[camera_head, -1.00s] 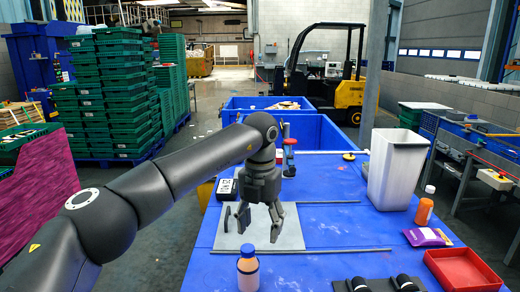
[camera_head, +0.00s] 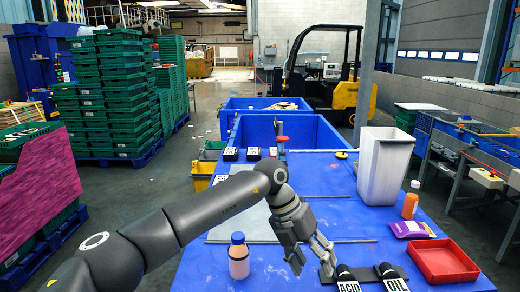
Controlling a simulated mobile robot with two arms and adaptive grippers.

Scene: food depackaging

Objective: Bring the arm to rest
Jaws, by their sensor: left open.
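My left arm reaches in from the lower left across the blue table (camera_head: 330,207). My left gripper (camera_head: 312,262) is open and empty, its fingers pointing down and toward the near side. It hangs just behind and left of two black bottles, one labelled ACID (camera_head: 347,280) and one labelled OIL (camera_head: 391,279). I cannot tell whether a fingertip touches the dark holder (camera_head: 326,276) beside them. My right gripper does not show.
An orange bottle with a blue cap (camera_head: 238,258) stands left of the gripper, near my forearm. A grey board (camera_head: 262,229) lies partly hidden behind the arm. To the right are a white bin (camera_head: 382,172), a purple packet (camera_head: 411,229), an orange bottle (camera_head: 410,203) and a red tray (camera_head: 445,263).

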